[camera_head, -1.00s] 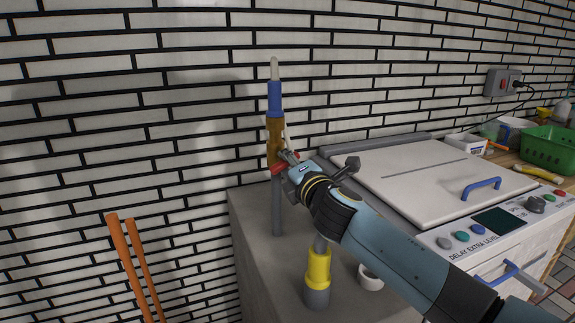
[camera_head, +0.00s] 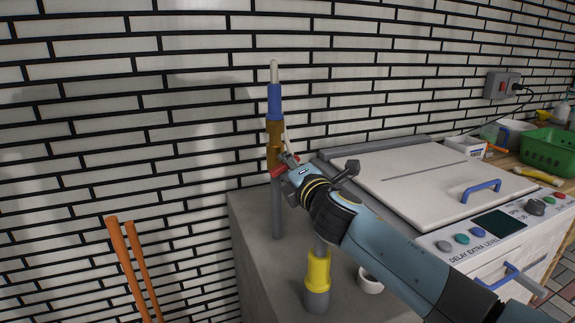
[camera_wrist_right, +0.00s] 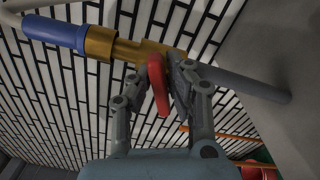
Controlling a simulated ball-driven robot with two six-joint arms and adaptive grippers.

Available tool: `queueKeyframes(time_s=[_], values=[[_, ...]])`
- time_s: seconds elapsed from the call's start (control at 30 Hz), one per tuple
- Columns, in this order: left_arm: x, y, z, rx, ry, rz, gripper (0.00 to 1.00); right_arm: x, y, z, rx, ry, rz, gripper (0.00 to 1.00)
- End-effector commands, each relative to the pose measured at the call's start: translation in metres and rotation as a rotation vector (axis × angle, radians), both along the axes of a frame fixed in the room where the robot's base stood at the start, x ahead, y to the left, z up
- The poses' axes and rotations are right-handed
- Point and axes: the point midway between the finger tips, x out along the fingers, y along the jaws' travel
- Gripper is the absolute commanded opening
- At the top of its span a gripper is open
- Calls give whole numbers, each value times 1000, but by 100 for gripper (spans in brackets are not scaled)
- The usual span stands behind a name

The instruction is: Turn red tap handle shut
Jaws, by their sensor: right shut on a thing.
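The red tap handle (camera_head: 284,168) sits on a brass valve body (camera_head: 274,135) on an upright grey pipe. A blue section (camera_head: 274,100) is above the brass. My right gripper (camera_head: 287,162) is at the handle. In the right wrist view, the red handle (camera_wrist_right: 158,84) lies between the two fingers of my right gripper (camera_wrist_right: 163,72), which are shut on it. The brass body (camera_wrist_right: 125,48) crosses just beyond the fingertips. The fingers partly hide the handle in the head view. My left gripper is not in view.
A yellow and grey pipe fitting (camera_head: 318,270) and a white ring (camera_head: 370,281) are on the grey counter (camera_head: 257,222) below my right arm. A white lidded appliance (camera_head: 430,175) stands to the right. Orange poles (camera_head: 135,265) lean at left.

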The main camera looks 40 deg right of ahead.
Motion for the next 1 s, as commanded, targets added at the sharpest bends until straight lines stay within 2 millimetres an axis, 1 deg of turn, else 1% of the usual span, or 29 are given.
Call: queueKeyframes(time_s=[0.27,0.3,0.47,0.77,0.87,0.97,1.0], values=[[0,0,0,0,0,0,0,0,0,-1,0,1,0,0],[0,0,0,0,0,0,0,0,0,-1,0,1,0,15],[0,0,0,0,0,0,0,0,0,0,0,1,0,36],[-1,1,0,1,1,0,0,-2,0,-1,0,1,0,37],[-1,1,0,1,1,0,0,-12,3,-1,0,1,0,37],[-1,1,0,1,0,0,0,-30,7,-2,1,3,0,37],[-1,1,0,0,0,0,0,-39,9,-2,1,4,1,37]])
